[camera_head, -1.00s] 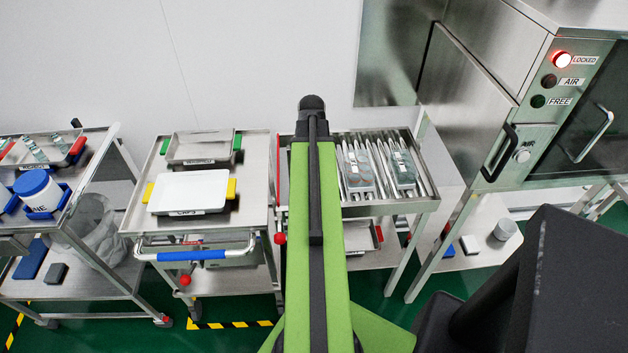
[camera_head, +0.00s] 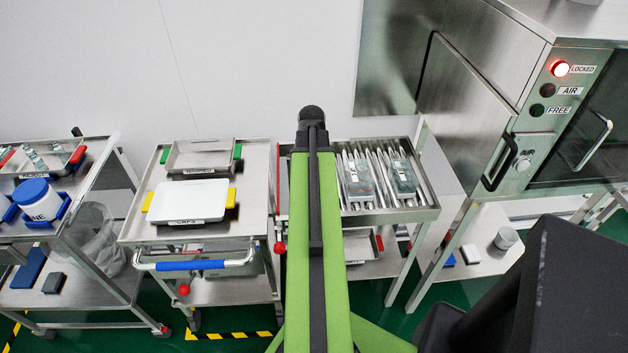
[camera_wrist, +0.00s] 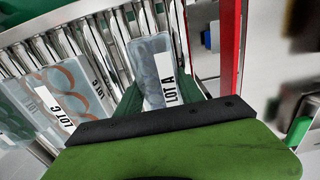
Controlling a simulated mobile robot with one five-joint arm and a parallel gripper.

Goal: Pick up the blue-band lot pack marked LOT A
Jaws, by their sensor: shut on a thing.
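In the wrist view, a translucent blue-grey pack (camera_wrist: 150,62) with a white label reading LOT A lies between the two dark green fingers of my gripper (camera_wrist: 160,90). The gripper is shut on this pack. Metal rods show around and beyond it; I cannot tell whether it still touches them. Other packs lie to its left, one labelled LOT C (camera_wrist: 50,108). In the head view my arm hides the gripper and the LOT A pack. Two other packs (camera_head: 357,180) (camera_head: 402,177) show on the rod rack (camera_head: 395,214) right of my arm.
A steel washer (camera_head: 480,90) with a lit red LOCKED lamp (camera_head: 560,69) stands at the right. A trolley with a white-lidded tray (camera_head: 188,200) stands left of my arm. Further left, another cart holds a blue-lidded jar (camera_head: 38,200). A red upright (camera_wrist: 231,45) is close right of the gripper.

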